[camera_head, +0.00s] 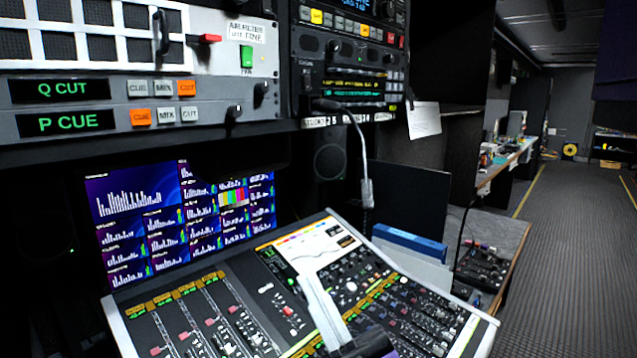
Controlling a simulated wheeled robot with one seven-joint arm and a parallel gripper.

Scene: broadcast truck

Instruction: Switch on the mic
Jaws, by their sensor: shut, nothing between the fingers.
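The gooseneck mic (365,185) hangs from the lower edge of the right rack unit. Its thin metal neck arches right and then drops, with the head pointing down above the mixing console. No switch or lit indicator can be made out on it. My gripper (319,303) shows as a pale bar with a dark part at the bottom of the view, over the middle of the console. It is shut and empty, below and left of the mic head and apart from it. Its fingertips are hard to make out.
The mixing console (190,318) fills the lower middle, with a meter screen (135,225) behind it. Rack units with Q CUT and P CUE panels (65,122) overhang at upper left. A blue box (410,243) stands behind the console. The aisle floor (570,240) at right is clear.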

